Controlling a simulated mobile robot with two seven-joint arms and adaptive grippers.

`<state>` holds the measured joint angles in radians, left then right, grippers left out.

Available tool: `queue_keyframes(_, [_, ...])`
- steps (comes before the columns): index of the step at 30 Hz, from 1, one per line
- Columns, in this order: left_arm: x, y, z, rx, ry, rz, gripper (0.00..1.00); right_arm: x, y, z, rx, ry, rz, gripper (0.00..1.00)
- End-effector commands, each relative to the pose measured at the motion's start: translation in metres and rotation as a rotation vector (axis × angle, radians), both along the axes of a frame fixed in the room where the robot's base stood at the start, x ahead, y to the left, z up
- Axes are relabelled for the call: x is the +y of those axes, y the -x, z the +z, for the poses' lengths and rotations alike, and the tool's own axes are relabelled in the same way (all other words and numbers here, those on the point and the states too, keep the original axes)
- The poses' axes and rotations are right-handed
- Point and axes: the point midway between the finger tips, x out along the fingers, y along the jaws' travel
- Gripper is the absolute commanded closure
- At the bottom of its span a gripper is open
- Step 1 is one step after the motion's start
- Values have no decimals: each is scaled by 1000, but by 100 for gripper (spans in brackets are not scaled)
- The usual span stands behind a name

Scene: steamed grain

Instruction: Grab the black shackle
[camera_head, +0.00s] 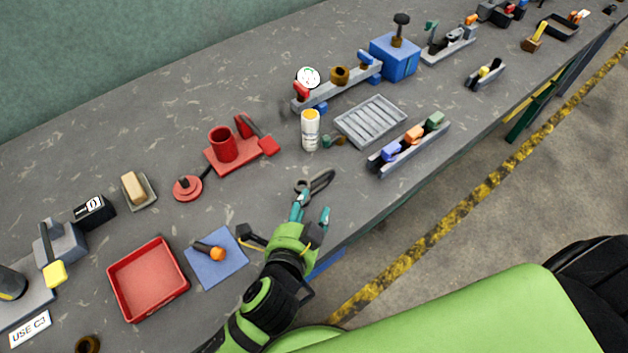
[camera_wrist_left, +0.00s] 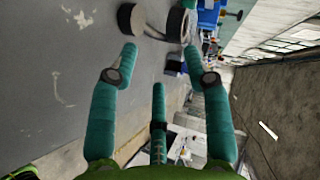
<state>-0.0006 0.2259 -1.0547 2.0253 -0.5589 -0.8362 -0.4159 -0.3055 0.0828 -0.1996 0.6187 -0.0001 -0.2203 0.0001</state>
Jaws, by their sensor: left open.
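The black shackle (camera_head: 317,184) appears as a dark, curved piece lying on the grey workbench, just beyond my left gripper's fingertips. In the left wrist view, what looks like the same shackle (camera_wrist_left: 178,26) shows at the top, with rounded dark ends, partly cut off by the frame. My left gripper (camera_head: 311,213) has green-teal fingers that are spread apart with nothing between them. It also shows in the left wrist view (camera_wrist_left: 160,56), with the shackle ahead of the fingertips and apart from them. My right gripper is not in view.
A white bottle (camera_head: 310,131) and a grey slotted tray (camera_head: 370,122) stand behind the shackle. A rack with coloured blocks (camera_head: 408,150) is to the right. A blue mat (camera_head: 212,270) and red tray (camera_head: 148,301) lie left. The bench's front edge is close to my gripper.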

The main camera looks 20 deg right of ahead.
Motion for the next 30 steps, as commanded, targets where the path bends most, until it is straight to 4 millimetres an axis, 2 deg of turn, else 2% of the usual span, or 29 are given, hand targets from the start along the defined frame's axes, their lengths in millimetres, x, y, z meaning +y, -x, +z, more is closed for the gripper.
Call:
queue_keyframes(1, [-5,-9,3,-3,0,2,51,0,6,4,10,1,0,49])
queue_keyframes(5, [-12,-21,1,1,0,3,51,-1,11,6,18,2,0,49])
queue_keyframes(11, [-20,-34,1,2,1,3,51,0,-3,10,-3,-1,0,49])
queue_keyframes(17, [-37,-61,2,1,0,4,51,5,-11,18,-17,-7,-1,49])
queue_keyframes(29, [-42,-68,-5,4,2,3,51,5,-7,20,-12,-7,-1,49])
queue_keyframes(30, [-42,-68,-5,4,2,3,63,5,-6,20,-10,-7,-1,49])
